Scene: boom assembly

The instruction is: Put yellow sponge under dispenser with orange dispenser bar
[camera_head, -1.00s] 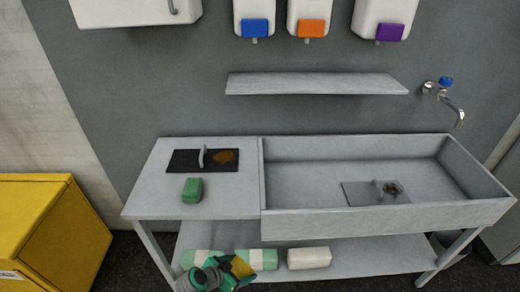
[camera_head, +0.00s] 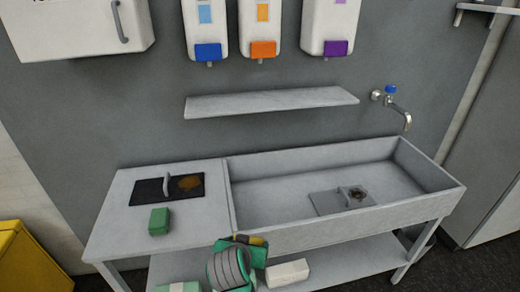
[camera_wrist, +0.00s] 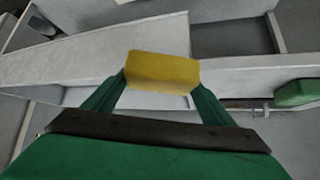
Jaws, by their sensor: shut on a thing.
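My gripper (camera_head: 245,248) is shut on the yellow sponge (camera_wrist: 162,72), which sits between its green fingertips in the wrist view. In the head view my gripper is in front of the sink unit's front edge, and only a small part of the sponge (camera_head: 257,240) shows. The dispenser (camera_head: 260,22) with the orange dispenser bar (camera_head: 262,50) hangs on the wall between two others. A narrow grey shelf (camera_head: 270,102) runs below the dispensers and its visible top is bare.
Dispensers with a blue bar (camera_head: 208,52) and a purple bar (camera_head: 336,48) flank the orange one. A green sponge (camera_head: 159,221) lies on the counter near a black board (camera_head: 150,192). The sink (camera_head: 290,182) and tap (camera_head: 398,110) are right. A white block (camera_head: 288,272) lies on the lower shelf.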

